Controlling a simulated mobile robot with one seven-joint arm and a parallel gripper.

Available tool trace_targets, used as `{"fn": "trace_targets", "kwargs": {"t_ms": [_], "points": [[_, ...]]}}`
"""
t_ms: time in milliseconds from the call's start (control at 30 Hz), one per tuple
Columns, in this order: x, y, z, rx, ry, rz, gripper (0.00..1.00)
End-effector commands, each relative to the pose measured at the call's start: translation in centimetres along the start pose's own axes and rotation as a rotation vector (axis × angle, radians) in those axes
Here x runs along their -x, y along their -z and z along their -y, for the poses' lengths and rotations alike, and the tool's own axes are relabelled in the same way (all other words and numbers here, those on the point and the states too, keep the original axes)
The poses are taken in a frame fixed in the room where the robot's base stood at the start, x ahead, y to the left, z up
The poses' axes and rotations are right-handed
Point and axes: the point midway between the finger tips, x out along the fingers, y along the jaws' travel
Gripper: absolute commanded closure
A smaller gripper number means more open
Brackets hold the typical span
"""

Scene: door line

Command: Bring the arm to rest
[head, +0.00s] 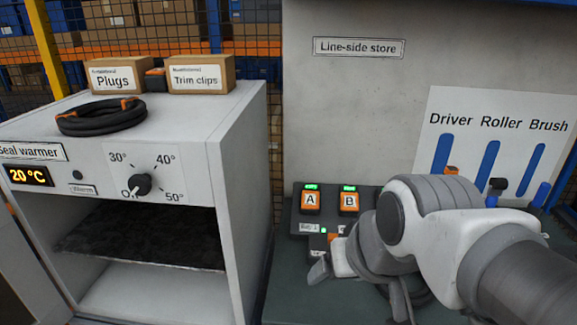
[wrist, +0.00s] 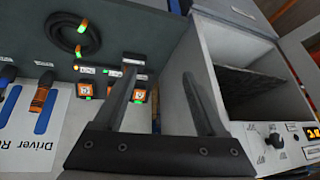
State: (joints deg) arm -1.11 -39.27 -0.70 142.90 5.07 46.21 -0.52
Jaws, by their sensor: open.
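My arm reaches in from the right in the head view, bent over the line-side bench. My gripper (head: 360,288) hangs low over the bench, in front of the orange-framed packs labelled A (head: 311,200) and B (head: 348,201). In the wrist view my gripper (wrist: 160,72) has its two dark fingers spread, with nothing between them. One finger overlaps the packs in that view. Whether it touches anything there I cannot tell. My arm hides much of the bench's right part.
The seal warmer (head: 236,150) stands open on the left, reading 20 °C with its dial at Off. A black hose coil (head: 101,117) and boxes of plugs (head: 118,77) and trim clips (head: 201,74) lie on top. A tool board (head: 496,135) is behind my arm.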

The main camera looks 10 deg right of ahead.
Motion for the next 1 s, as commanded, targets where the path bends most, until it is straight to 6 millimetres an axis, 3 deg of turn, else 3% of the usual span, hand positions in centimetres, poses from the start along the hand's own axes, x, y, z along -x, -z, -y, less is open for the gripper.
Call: {"fn": "trace_targets", "kwargs": {"t_ms": [200, 733, 900, 1000], "points": [[1.5, -1.9, -1.6, 0.046, -0.078, 0.034, 0.27], [1.9, -1.6, -1.6, 0.047, -0.077, 0.035, 0.27], [1.9, -1.6, -1.6, 0.047, -0.077, 0.035, 0.5], [1.9, -1.6, -1.6, 0.047, -0.077, 0.035, 0.5]]}}
